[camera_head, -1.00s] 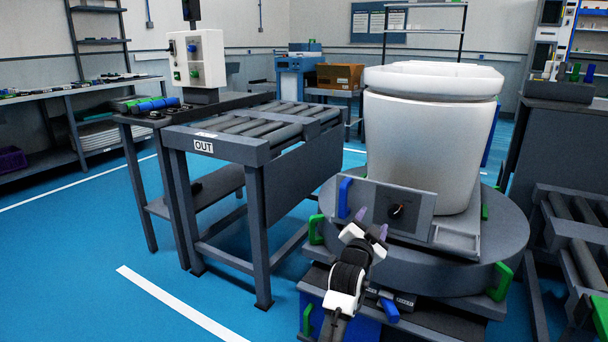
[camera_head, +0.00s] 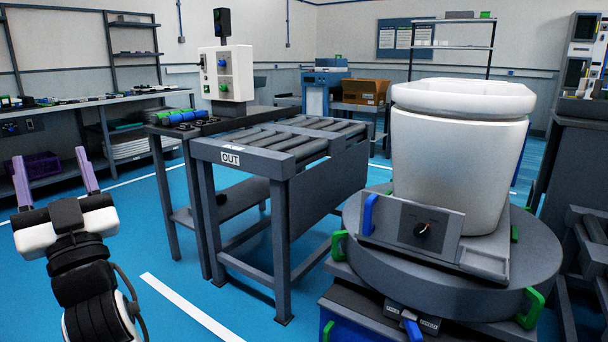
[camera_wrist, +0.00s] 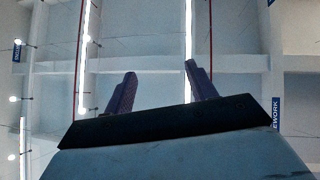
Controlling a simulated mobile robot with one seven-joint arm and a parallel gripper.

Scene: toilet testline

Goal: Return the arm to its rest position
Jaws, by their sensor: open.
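My gripper (camera_head: 52,178) is at the left of the head view, raised, with its two purple fingers pointing up. The fingers are apart and nothing is between them. My gripper also shows in the wrist view (camera_wrist: 160,90), with its fingers against the ceiling and its strip lights. It is well apart from the white toilet (camera_head: 458,160), which stands on the grey round turntable (camera_head: 350,222) at the right.
The roller conveyor (camera_head: 280,160) marked OUT stands in the middle, between my gripper and the turntable. A purple crate (camera_head: 40,166) is behind my gripper. Blue floor (camera_head: 180,262) lies open in front of the conveyor.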

